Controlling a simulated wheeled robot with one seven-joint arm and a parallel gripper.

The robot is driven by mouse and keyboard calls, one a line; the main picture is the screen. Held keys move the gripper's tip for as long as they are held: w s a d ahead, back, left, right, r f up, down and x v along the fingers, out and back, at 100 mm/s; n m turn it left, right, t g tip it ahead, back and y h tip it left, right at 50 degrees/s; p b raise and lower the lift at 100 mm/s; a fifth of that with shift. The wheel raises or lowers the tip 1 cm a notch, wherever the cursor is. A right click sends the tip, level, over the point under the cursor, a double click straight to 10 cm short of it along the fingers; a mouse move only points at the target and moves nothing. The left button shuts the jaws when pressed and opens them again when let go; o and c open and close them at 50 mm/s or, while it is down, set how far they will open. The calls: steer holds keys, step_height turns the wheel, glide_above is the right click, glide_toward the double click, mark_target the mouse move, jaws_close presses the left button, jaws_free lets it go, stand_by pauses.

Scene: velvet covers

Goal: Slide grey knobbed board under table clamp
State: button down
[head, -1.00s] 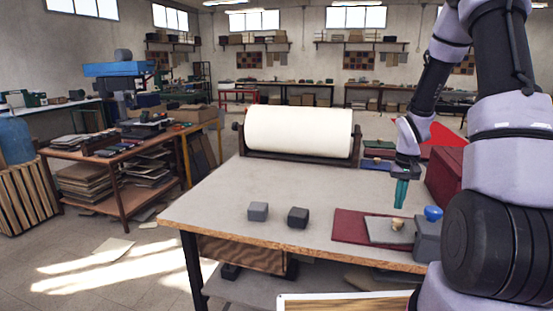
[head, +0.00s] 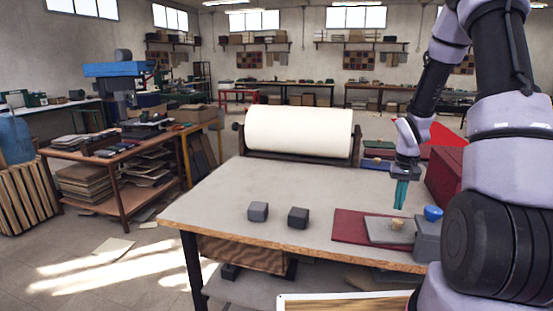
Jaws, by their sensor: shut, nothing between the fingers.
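The grey knobbed board (head: 381,232) lies flat on a dark red panel (head: 350,227) at the table's front right. Its light wooden knob (head: 397,223) stands near its right end. The table clamp (head: 427,240) is a grey block with a blue knob (head: 433,213), right beside the board. The board's right end meets or nearly meets the clamp; I cannot tell whether any of it is underneath. My gripper (head: 401,207) has teal fingers pointing down, shut and empty, just above and behind the wooden knob. Whether the fingers touch the knob is unclear.
Two blocks, one grey (head: 258,211) and one dark (head: 298,217), stand on the table (head: 215,205) left of the panel. A large white roll (head: 298,132) lies at the back. A dark red box (head: 446,172) stands right of my gripper. The table's left part is clear.

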steer(key=shift+f, duration=2.35)
steer(key=shift+s, duration=0.1)
steer(key=shift+s+a, duration=0.25)
steer(key=shift+s, duration=0.6)
steer(key=shift+w+d+r, duration=0.1)
steer(key=shift+w+r, duration=0.05)
steer(key=shift+r, duration=1)
steer(key=shift+w+r, duration=0.15)
steer(key=shift+r, duration=1.05)
steer(key=shift+w+d+r, duration=0.1)
steer(key=shift+w+r, duration=0.05)
steer(key=shift+r, duration=1)
steer(key=shift+a, duration=0.1)
